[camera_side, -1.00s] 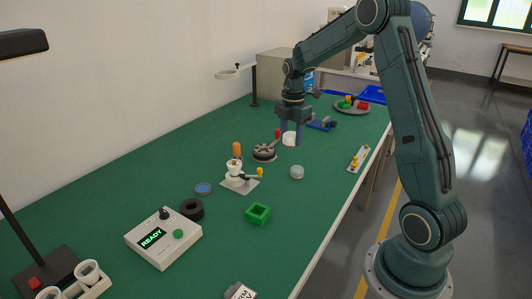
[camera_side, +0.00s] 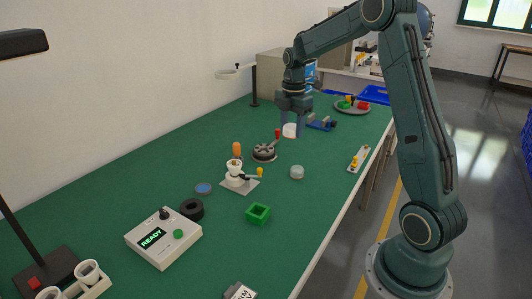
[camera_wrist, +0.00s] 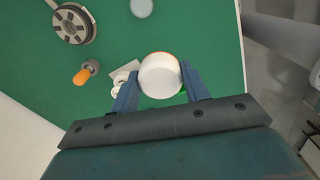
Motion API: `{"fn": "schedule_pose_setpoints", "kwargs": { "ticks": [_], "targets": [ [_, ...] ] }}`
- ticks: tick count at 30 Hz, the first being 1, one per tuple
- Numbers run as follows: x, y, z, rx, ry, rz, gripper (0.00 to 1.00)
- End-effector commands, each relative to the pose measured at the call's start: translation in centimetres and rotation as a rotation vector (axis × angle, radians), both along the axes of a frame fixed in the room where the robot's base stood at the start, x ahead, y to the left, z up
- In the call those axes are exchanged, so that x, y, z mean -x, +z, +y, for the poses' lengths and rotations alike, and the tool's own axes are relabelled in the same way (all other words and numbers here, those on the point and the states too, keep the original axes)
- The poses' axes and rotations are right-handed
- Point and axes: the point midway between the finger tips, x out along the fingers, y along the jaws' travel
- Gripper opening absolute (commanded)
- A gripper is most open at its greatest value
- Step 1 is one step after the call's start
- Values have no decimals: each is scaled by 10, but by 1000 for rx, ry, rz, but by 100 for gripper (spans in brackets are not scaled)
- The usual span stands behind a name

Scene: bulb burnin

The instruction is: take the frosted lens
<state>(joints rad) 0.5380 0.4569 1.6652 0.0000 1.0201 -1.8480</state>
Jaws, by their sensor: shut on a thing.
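My gripper (camera_side: 290,129) is shut on a white, cloudy round piece that looks like the frosted lens (camera_side: 289,131). The lens is held a little above the green bench. In the wrist view, the lens (camera_wrist: 160,76) sits between the two fingers of my gripper (camera_wrist: 158,82), with a thin orange edge along its top. A pale grey, translucent round piece (camera_side: 297,172) lies apart on the bench, nearer the camera. A blue-topped disc (camera_side: 203,188) lies farther left.
A dark round chuck-like fixture (camera_side: 264,152) stands left of my gripper. A small stand with a white cup (camera_side: 234,168), a green square block (camera_side: 258,214), a black ring (camera_side: 191,209) and a READY box (camera_side: 163,239) are nearer the camera. Bare bench lies right of the green block.

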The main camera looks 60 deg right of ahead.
Motion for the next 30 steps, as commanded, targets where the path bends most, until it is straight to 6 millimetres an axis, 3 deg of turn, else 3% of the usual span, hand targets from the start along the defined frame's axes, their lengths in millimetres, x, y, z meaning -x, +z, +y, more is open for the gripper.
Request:
{"fn": "schedule_pose_setpoints", "kwargs": {
  "ticks": [30],
  "targets": [
    [0, 41, 0, 1, 0, -2, 25]
  ]
}}
